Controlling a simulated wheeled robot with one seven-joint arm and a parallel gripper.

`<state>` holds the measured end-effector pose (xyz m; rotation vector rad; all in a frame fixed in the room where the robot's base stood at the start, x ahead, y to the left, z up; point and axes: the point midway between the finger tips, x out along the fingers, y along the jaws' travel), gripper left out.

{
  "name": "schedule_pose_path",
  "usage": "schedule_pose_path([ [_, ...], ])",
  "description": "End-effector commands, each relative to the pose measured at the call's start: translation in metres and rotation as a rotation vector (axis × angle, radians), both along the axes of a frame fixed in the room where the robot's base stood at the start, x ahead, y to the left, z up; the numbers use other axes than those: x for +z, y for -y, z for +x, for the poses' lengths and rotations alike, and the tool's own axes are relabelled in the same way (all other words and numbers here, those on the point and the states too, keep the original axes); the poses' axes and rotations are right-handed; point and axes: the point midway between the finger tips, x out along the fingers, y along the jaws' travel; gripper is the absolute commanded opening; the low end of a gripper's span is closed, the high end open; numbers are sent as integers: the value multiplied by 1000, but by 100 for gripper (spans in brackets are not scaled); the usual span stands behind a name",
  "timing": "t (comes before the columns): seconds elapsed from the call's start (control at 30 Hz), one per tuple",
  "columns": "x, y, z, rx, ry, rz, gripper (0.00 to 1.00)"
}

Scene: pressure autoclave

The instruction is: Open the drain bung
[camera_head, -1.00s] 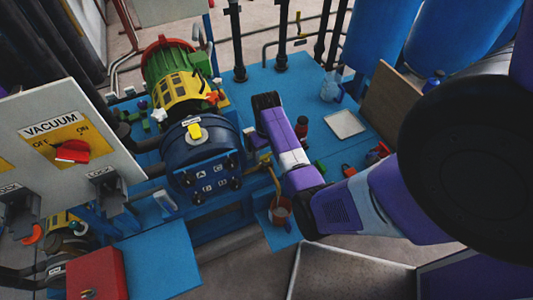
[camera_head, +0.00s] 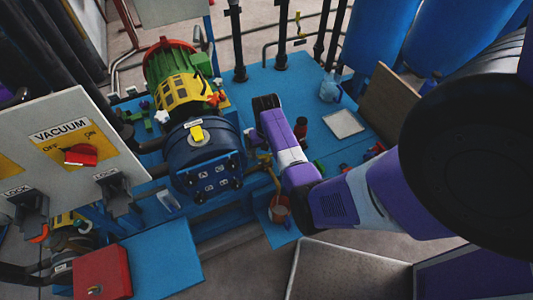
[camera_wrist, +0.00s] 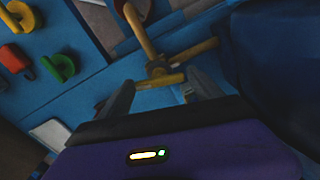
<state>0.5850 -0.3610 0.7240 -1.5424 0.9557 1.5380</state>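A brass drain fitting shows in the wrist view, with a bar-like bung handle (camera_wrist: 160,82) below a brass pipe (camera_wrist: 140,30). My gripper (camera_wrist: 160,95) has its two grey fingers spread, one on each side of the handle. A gap seems to remain between fingers and handle, though I cannot tell whether either finger touches it. In the head view the brass drain pipe (camera_head: 275,180) shows beside my arm, above a copper-coloured bucket (camera_head: 279,208). My fingers are not clear there. The blue autoclave vessel (camera_head: 205,160) stands just to the left.
Several coloured padlocks (camera_wrist: 62,67) lie on the blue bench (camera_head: 275,75); a white tray (camera_head: 344,123) is near them. The vessel's dark side (camera_wrist: 275,65) is close on the right in the wrist view. A VACUUM panel (camera_head: 60,155) stands at the left.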

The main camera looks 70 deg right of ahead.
Motion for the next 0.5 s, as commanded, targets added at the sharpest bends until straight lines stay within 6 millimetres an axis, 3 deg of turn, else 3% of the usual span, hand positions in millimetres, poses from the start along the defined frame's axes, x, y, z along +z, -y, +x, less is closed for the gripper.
schedule_pose_path([
  [0.37,0,0,-1,1,-1,2,87],
  [0.5,12,0,0,2,0,-1,87],
])
